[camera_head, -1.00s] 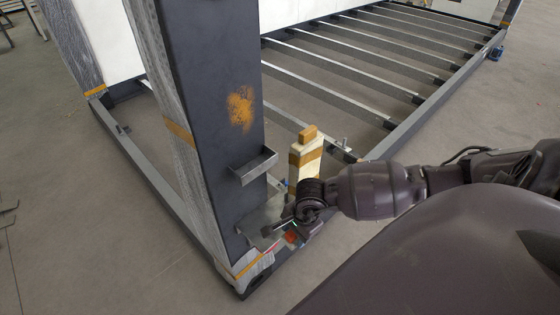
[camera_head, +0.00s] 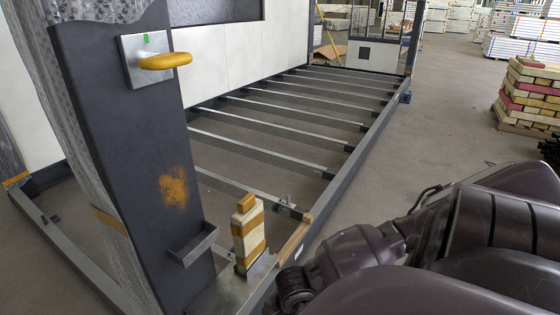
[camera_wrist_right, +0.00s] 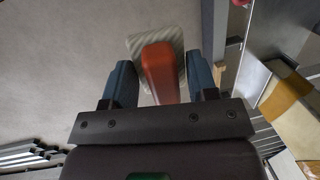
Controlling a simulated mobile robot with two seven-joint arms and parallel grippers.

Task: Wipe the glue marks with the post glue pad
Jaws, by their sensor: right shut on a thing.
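An orange-brown glue mark (camera_head: 174,187) is smeared on the dark face of the upright post (camera_head: 120,150). In the right wrist view, my right gripper (camera_wrist_right: 162,75) is shut on the red handle (camera_wrist_right: 160,72) of a pad. The pad's pale, striped base (camera_wrist_right: 135,43) shows beyond the handle, over the grey floor. In the head view my right wrist is low, to the right of the post's foot and apart from the mark; its fingers and the pad cannot be made out there. My left gripper is not in view.
A plate with a yellow handle (camera_head: 165,61) is on the upper post. A small metal tray (camera_head: 193,243) juts out below the mark. A white-and-tan block (camera_head: 248,236) stands beside it. The floor frame's metal beams (camera_head: 270,131) stretch behind. Stacked boards (camera_head: 530,95) stand right.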

